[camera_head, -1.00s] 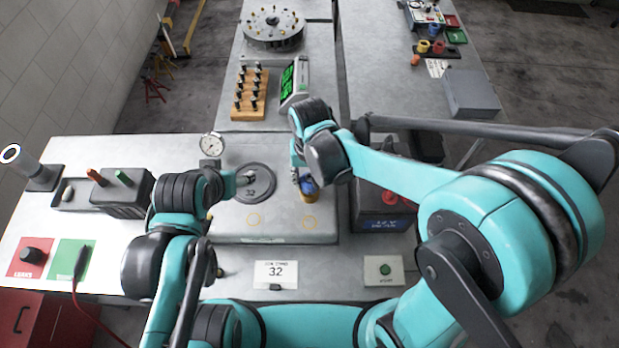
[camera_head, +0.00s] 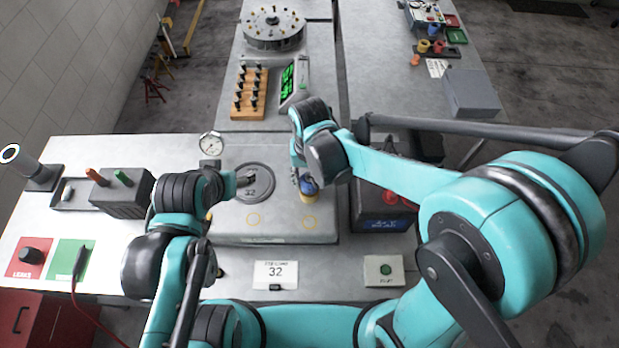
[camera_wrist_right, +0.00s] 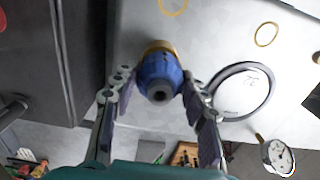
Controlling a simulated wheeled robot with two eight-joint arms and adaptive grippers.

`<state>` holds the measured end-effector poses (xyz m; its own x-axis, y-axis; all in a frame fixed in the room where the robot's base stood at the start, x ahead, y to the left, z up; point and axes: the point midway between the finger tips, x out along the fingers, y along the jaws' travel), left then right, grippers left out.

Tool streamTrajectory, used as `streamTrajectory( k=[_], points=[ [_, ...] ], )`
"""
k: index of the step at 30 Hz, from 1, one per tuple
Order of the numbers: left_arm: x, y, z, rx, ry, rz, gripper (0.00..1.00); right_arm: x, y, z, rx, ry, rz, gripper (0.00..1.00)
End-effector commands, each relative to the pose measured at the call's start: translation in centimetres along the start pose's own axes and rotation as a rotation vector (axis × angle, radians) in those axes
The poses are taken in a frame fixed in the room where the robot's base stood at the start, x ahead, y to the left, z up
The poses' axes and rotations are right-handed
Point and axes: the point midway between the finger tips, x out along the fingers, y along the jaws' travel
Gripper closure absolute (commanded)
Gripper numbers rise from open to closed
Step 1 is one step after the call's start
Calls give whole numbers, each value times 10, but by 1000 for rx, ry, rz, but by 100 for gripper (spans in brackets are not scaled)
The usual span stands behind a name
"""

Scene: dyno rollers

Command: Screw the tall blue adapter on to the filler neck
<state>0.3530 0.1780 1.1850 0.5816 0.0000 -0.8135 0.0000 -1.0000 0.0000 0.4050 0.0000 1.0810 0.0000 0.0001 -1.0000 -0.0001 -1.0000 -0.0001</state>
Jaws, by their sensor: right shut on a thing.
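The tall blue adapter (camera_wrist_right: 158,74) stands between the fingers of my right gripper (camera_wrist_right: 156,84), which is shut on it. Its dark central hole faces the right wrist camera. The brass-coloured filler neck (camera_wrist_right: 157,46) shows just beyond the adapter. In the head view the blue adapter (camera_head: 308,186) sits over the brass neck (camera_head: 309,197), at the right side of the grey block. How far the threads engage is hidden. My left gripper (camera_head: 246,179) is near the round plate marked 32 (camera_head: 257,192); its fingers are too small to read.
A dial gauge (camera_head: 210,144) stands at the block's back left. A dark box with a red button (camera_head: 391,196) is close on the right. A wooden rack (camera_head: 250,90) and a green-screen display (camera_head: 294,82) stand behind.

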Motion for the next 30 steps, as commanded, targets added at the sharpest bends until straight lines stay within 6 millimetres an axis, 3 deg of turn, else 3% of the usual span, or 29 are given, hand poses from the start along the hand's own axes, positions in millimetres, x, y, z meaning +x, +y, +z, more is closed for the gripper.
streamTrajectory(
  k=[20,23,30],
  points=[
    [7,0,5,0,0,0,32,9,0,0,5,0,0,86],
    [8,0,6,0,0,0,32,9,0,0,81,0,0,86],
    [13,0,9,0,0,0,32,10,0,0,495,0,0,86]
  ],
)
